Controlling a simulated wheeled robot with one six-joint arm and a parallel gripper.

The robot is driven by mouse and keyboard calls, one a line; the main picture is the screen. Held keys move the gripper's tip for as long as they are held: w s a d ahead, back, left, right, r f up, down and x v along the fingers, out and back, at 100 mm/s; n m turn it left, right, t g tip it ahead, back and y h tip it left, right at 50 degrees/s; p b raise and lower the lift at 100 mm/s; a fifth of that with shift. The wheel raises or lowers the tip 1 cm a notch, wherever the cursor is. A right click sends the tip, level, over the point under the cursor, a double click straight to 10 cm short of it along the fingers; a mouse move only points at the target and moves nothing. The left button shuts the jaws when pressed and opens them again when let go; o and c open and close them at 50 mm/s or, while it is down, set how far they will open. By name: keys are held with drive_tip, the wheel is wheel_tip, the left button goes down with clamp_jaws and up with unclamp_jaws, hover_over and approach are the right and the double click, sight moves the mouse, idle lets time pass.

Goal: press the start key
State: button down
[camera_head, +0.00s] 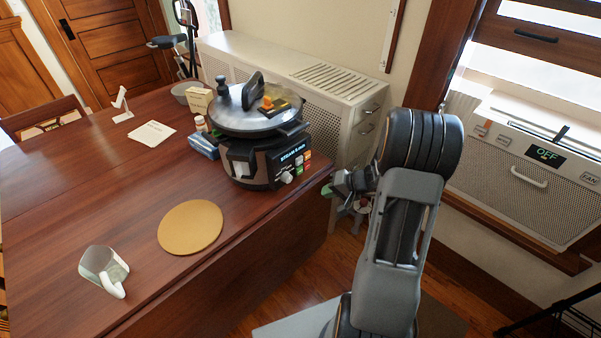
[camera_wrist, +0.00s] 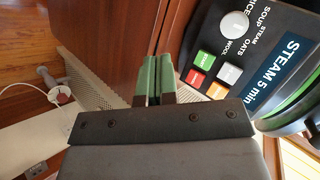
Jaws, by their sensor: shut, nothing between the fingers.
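A pressure cooker (camera_head: 238,151) with a metal lid stands on the wooden table. Its control panel shows large in the wrist view, with a "STEAM 5 min" display (camera_wrist: 284,72), a round knob (camera_wrist: 235,25) and small coloured keys. The green key (camera_wrist: 204,59) sits above a red key (camera_wrist: 195,77); a white key (camera_wrist: 229,72) and an orange key (camera_wrist: 217,90) are beside them. I cannot read the key labels clearly. My gripper (camera_wrist: 157,72) is shut and empty, its green fingers close together left of the keys and apparently apart from them.
The table (camera_head: 60,190) holds a round mat (camera_head: 190,227), a clear jug (camera_head: 104,266), a paper (camera_head: 152,131) and small boxes. A radiator cover (camera_head: 290,75) stands behind the cooker. A wall unit reading "OFF" (camera_head: 530,185) is at the right.

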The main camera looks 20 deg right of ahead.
sight(299, 171)
drive_tip(key=shift+w, duration=0.15)
drive_tip(key=w+a, duration=0.3)
drive_tip(key=w, duration=0.4)
drive_tip(key=shift+w+a+p, duration=0.35)
drive_tip(key=shift+w+p, duration=0.05)
drive_tip(key=shift+p, duration=0.05)
idle(0.4)
drive_tip(key=shift+w+a+b, duration=0.1)
drive_tip(key=shift+w+b, duration=0.1)
drive_tip(key=shift+b, duration=0.15)
idle(1.6)
drive_tip(key=shift+w, duration=0.15)
drive_tip(key=shift+w+a+b, duration=0.25)
drive_tip(key=shift+w+b, duration=0.15)
idle(0.8)
drive_tip(key=shift+s+d, duration=0.1)
drive_tip(key=shift+s, duration=0.05)
drive_tip(key=shift+s+d+b, duration=0.25)
drive_tip(key=shift+s+b, duration=0.3)
drive_tip(key=shift+s, duration=0.1)
